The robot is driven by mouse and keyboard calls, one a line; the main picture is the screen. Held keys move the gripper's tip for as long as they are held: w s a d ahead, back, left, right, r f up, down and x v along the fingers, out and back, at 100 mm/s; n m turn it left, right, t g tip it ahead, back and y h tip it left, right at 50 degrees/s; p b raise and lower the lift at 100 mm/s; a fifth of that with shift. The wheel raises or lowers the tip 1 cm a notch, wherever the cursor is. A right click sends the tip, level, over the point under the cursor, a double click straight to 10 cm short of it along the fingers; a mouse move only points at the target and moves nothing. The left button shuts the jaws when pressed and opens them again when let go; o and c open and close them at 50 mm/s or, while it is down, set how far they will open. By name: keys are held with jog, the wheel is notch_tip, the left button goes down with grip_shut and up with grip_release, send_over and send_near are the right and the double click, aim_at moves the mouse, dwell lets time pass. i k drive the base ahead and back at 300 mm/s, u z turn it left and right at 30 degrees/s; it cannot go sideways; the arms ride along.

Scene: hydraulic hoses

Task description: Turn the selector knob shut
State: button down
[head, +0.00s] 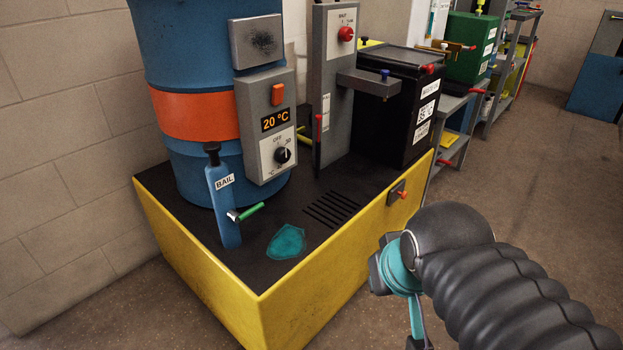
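The selector knob (283,155) is a round black knob on the white plate of a grey control box (256,165). The box is fixed to the front of a blue drum (190,60) with an orange band. Small markings surround the knob, one seemingly reading OFF; its exact setting is too small to tell. An orange display on the box reads 20 °C, with an orange rocker above it. My gripper (416,328) is at the lower right, well apart from the knob. Its fingertips are cut off or hidden, so its opening does not show.
The drum stands on a black-topped yellow platform (205,275). A blue BAIL bottle (225,205) with a green lever stands in front of the box. Floor is clear at right.

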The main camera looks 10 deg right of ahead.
aim_at(345, 34)
jog(key=z, duration=1.6)
jog(key=i, duration=0.7)
jog(key=u, duration=2.75)
